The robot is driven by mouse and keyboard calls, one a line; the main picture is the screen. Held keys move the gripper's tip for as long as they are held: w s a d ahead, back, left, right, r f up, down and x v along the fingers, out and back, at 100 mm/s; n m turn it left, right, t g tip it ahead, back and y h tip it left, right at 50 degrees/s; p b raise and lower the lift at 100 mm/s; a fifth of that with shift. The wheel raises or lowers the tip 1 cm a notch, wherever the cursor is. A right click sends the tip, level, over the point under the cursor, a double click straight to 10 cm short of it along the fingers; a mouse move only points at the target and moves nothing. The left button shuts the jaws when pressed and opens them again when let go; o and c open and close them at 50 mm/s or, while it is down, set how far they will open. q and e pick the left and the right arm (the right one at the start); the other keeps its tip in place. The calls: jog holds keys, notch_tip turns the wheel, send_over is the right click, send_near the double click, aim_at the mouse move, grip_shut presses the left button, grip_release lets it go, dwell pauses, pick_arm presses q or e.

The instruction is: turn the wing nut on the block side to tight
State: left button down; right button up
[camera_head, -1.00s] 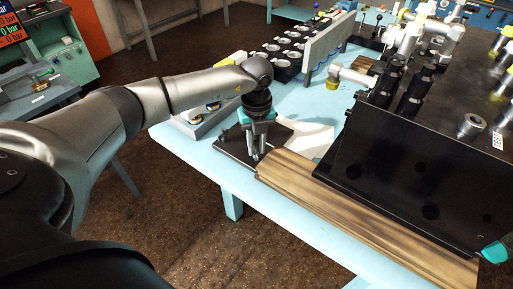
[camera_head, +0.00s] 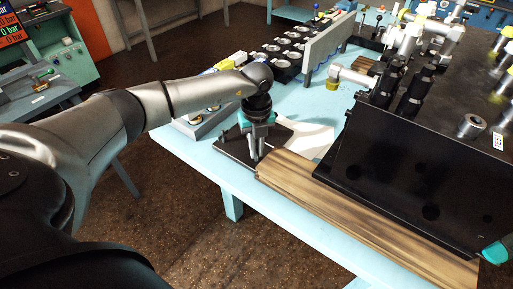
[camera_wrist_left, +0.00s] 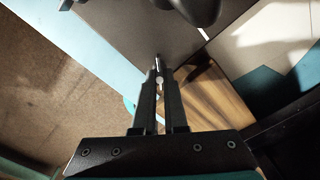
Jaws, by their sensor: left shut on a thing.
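My left gripper (camera_head: 256,157) points down over a dark base plate (camera_head: 232,150) at the table's near edge. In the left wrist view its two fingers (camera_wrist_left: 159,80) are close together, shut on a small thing. A small pale metal piece (camera_wrist_left: 159,83) shows between them; I take it to be the wing nut, though the fingers hide its wings and most of its shape. The dark plate (camera_wrist_left: 125,30) lies below the fingers. How tight the nut is cannot be seen. My right gripper's fingers do not show.
A wooden board (camera_head: 350,208) lies right of the plate, under a large black block (camera_head: 400,175) with fittings on top. A grey upright panel (camera_head: 328,48) and a tray of round parts (camera_head: 290,45) stand behind. The pale blue table (camera_head: 300,100) has clear room behind the gripper.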

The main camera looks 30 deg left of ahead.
pick_arm(q)
jog(key=shift+m, duration=0.3)
jog(key=m, duration=0.4)
jog(key=shift+b, duration=0.35)
jog(key=m, duration=0.2)
jog(key=m+b, duration=0.1)
jog(key=m, duration=0.2)
jog(key=shift+a+r+m, duration=0.1)
jog(key=shift+a+m, duration=0.1)
jog(key=shift+m, duration=0.1)
jog(key=c, duration=1.2)
grip_release()
jog(key=shift+c, duration=0.2)
notch_tip(320, 180, up, 15)
jog(key=shift+r, duration=0.15)
jog(key=shift+s, duration=0.1)
